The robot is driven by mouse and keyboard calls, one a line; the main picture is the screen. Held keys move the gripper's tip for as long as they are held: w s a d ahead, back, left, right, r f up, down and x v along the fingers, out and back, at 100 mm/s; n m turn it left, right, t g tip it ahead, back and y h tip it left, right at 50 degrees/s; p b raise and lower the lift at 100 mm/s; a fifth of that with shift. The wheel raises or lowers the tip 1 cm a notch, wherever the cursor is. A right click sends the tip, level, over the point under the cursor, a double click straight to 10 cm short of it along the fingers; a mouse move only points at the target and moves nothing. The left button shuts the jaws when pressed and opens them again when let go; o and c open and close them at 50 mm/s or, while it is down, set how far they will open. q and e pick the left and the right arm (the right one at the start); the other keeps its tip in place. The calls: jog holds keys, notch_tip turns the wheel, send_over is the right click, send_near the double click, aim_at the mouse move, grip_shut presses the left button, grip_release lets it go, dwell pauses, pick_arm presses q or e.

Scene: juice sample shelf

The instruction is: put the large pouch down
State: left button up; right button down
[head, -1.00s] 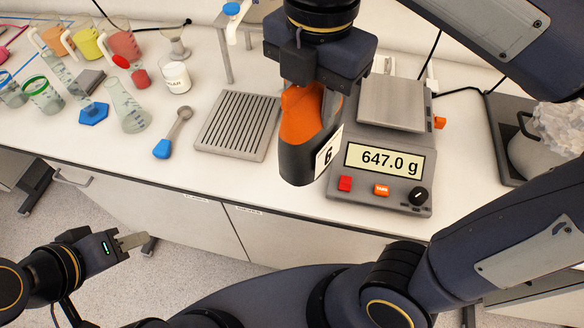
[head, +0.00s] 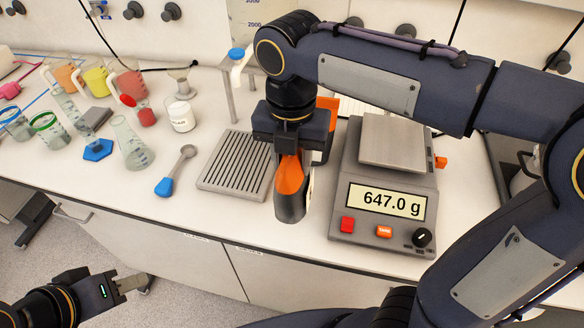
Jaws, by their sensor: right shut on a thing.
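My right gripper (head: 290,150) points down over the bench. It is shut on an orange and dark grey thing (head: 290,205) with a rounded lower end and a pale face on its right side. The held thing hangs between the slotted grey plate and the scale, near the bench's front edge. Its upper part is hidden by the gripper, and I cannot tell whether its lower end touches the bench. I see nothing that I can clearly call a large pouch. My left gripper (head: 132,284) is low at the left, in front of the bench and apart from everything; its jaw gap is unclear.
The scale (head: 383,205) reads 647.0 g; its visible platform (head: 395,140) looks bare. The slotted plate (head: 236,163) lies left of the held thing. The bench front around the spoon is clear.

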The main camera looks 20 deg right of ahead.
jog(key=shift+w+d+f, duration=0.1)
jog(key=shift+w+f, duration=0.2)
jog(key=shift+f, duration=0.55)
jog(key=shift+w+d+f, duration=0.1)
jog(key=shift+w+f, duration=0.15)
jog(key=shift+f, duration=0.6)
jog(key=shift+w+f, duration=0.3)
jog(key=shift+f, duration=0.55)
jog(key=shift+f, duration=0.15)
jog(key=c, duration=1)
grip_release()
jog(key=shift+o, duration=0.2)
